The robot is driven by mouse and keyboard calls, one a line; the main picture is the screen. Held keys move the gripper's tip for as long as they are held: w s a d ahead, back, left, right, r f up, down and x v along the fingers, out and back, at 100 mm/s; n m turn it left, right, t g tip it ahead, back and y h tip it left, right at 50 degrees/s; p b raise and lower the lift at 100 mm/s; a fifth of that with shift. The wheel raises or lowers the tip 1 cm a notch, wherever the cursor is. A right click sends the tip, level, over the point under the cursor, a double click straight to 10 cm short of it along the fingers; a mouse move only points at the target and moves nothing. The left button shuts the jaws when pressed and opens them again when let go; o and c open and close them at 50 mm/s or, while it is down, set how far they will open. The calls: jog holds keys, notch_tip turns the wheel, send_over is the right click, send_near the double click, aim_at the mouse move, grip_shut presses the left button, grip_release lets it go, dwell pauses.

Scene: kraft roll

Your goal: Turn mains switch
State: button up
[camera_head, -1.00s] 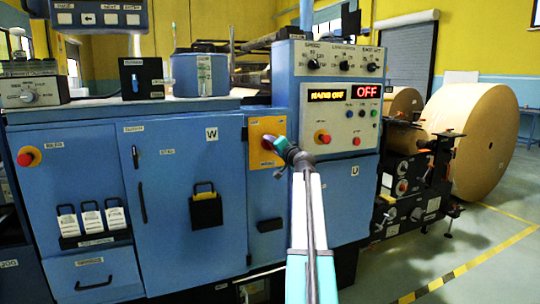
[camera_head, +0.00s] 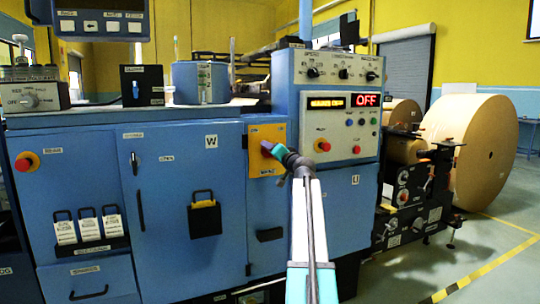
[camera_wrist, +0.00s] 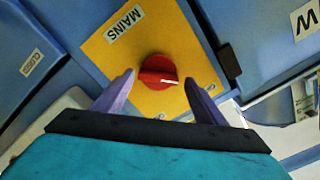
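The mains switch is a red rotary knob (camera_wrist: 158,72) with a white mark on a yellow plate (camera_wrist: 172,42) labelled MAINS. In the wrist view its white mark points to the right. My gripper (camera_wrist: 160,85) is open, with one purple finger on each side of the knob and a visible gap to both. In the head view my gripper (camera_head: 268,148) is at the yellow plate (camera_head: 256,168) on the blue machine front, and it largely hides the knob. The red display (camera_head: 367,100) reads OFF.
The blue machine (camera_head: 180,165) fills the left and middle. A white control panel (camera_head: 340,125) with buttons is right of the plate. A black-and-yellow box (camera_head: 204,218) hangs on the door to the left. A large kraft roll (camera_head: 470,140) stands at the right, with open floor before it.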

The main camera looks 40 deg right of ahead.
jog(key=shift+f, duration=0.1)
jog(key=shift+s, duration=0.1)
jog(key=p+v, duration=0.1)
jog(key=v, duration=1.2)
jog(key=shift+s+a+p, duration=0.2)
jog(key=shift+s+p, duration=0.1)
jog(key=shift+p, duration=0.1)
jog(key=shift+f, duration=0.1)
dwell(0.5)
